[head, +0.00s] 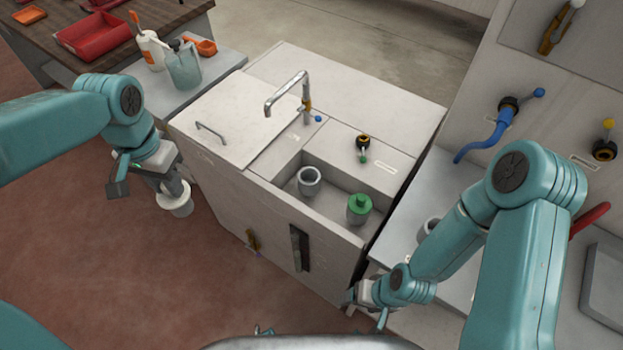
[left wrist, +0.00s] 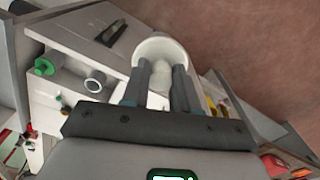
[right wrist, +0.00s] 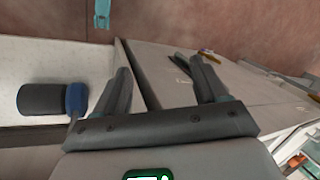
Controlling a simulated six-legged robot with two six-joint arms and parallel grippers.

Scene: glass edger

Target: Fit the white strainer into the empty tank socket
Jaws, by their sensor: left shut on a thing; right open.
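The white strainer (head: 175,205) hangs from my left gripper (head: 172,186), which is shut on it, out over the floor left of the white tank cabinet. In the left wrist view the strainer (left wrist: 165,48) shows its round white rim between and beyond the fingers (left wrist: 160,80). The empty grey socket (head: 309,183) stands in the cabinet's recess, well to the right of the strainer; the left wrist view also shows it (left wrist: 95,82). Beside it a second socket carries a green-topped strainer (head: 359,205). My right gripper (right wrist: 163,72) is open and empty, low by the cabinet's front right corner.
A bent metal tap (head: 288,92) rises behind the recess. A green-handled valve (head: 363,148) stands at the recess's back edge. Bottles (head: 184,68) stand on the left side bench. A blue hose (head: 485,140) is on the right panel. Floor left of the cabinet is clear.

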